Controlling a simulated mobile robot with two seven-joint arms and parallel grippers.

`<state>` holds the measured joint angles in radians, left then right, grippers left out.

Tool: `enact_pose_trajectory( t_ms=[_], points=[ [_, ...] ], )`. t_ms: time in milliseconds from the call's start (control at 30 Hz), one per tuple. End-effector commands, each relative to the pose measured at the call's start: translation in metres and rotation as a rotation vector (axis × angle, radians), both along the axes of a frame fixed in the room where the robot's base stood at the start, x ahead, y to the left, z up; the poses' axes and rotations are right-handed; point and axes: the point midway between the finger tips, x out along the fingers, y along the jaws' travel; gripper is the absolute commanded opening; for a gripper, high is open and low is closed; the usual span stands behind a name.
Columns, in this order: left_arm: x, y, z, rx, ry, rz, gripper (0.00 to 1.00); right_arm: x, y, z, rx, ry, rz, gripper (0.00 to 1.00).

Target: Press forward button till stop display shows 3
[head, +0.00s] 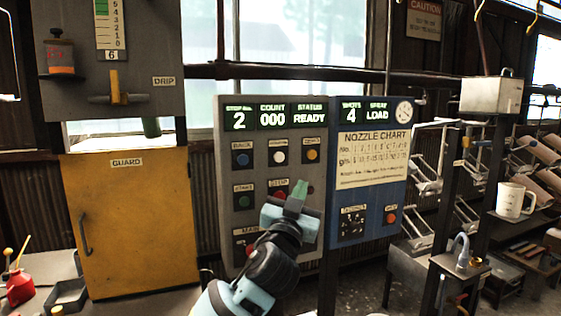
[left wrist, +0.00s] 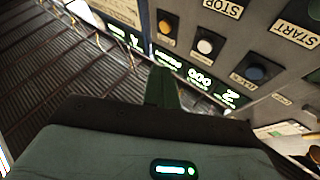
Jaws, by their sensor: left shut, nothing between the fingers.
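The grey control panel (head: 230,215) has a display (head: 239,118) at its top left that reads 2. Beside it, the displays read COUNT 000 and STATUS READY. The upper row has a blue button (head: 242,159) labelled BACK, a white button (head: 279,157) and a yellow button (head: 312,155); the white one's label is too small to read surely. My left gripper (head: 300,188) is shut and empty in front of the lower button row, below the white and yellow buttons, partly hiding that row. In the left wrist view, the white button (left wrist: 205,47) shows upside down beyond the fingers (left wrist: 162,78).
A blue panel (head: 368,205) with a nozzle chart adjoins on the right. A yellow guard door (head: 130,225) stands at the left. A white mug (head: 510,200) and hanging racks are at the right. Space before the upper buttons is clear.

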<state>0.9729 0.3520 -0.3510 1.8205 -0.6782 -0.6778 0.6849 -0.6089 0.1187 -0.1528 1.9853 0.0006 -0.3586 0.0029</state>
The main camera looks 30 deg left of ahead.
Motion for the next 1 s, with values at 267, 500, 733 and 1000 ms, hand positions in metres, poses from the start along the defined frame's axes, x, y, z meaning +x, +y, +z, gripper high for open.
enact_pose_trajectory(
  t_ms=[267,500,733,1000],
  points=[
    [-0.002,0.005,0.039,-0.001,-0.071,0.023,0.00,0.000,0.003,-0.001,0.008,0.002,-0.010,0.57],
    [-0.003,0.005,0.040,-0.001,-0.073,0.023,0.00,0.000,0.003,0.000,0.008,0.001,-0.010,0.57],
    [0.001,0.008,0.039,-0.001,-0.071,0.024,0.00,-0.001,0.002,-0.002,0.005,0.004,-0.005,0.57],
    [0.019,0.031,0.038,0.001,-0.070,0.026,0.00,-0.008,0.001,-0.011,0.002,0.022,-0.001,0.57]
  ],
)
